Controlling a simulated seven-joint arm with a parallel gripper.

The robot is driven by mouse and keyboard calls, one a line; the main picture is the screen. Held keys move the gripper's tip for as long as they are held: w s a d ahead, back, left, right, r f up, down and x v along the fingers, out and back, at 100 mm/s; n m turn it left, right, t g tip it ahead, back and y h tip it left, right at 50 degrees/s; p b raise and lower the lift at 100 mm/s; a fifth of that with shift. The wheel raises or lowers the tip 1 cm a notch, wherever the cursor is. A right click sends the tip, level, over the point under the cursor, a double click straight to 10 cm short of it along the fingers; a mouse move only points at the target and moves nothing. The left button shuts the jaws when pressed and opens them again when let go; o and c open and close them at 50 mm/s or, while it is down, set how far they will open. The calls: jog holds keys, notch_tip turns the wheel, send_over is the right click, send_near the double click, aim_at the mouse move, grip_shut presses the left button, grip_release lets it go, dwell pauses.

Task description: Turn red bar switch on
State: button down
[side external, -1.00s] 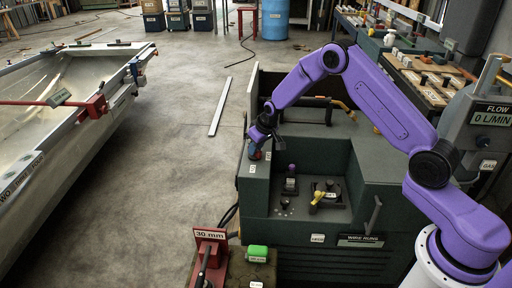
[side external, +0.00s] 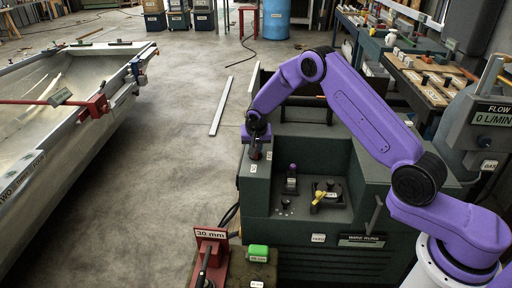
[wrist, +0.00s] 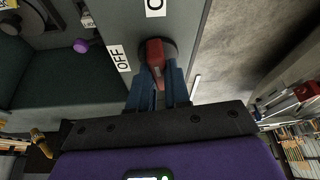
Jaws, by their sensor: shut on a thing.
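The red bar switch (wrist: 155,50) sits on a dark round base on the grey-green cabinet top, in the upper middle of the wrist view. My gripper (wrist: 162,80) is shut on it, with a blue finger on each side of the bar. The bar runs up and down in that view, roughly toward a cut-off label starting with "O" (wrist: 155,6). The "OFF" label (wrist: 119,58) is to the left of the bar. In the side view my gripper (side external: 254,155) points down at the cabinet's left ledge and hides the switch.
The green cabinet (side external: 310,246) has a recess with a purple-topped lever (side external: 292,171) and a yellow-handled valve (side external: 319,196). A red stand labelled "30 mm" (side external: 210,236) and a green block (side external: 257,252) are in front. Open floor lies to the left.

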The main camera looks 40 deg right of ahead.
jog(key=shift+s+a+f+m+g, duration=0.1)
jog(key=shift+s+f+m+g, duration=0.15)
jog(key=shift+m, duration=0.55)
jog(key=c, duration=1.1)
grip_release()
jog(key=shift+w, duration=0.15)
jog(key=shift+r, duration=0.1)
jog(key=shift+a+r, duration=0.15)
jog(key=shift+r, duration=0.45)
jog(key=v, duration=1.6)
jog(key=shift+a, duration=0.35)
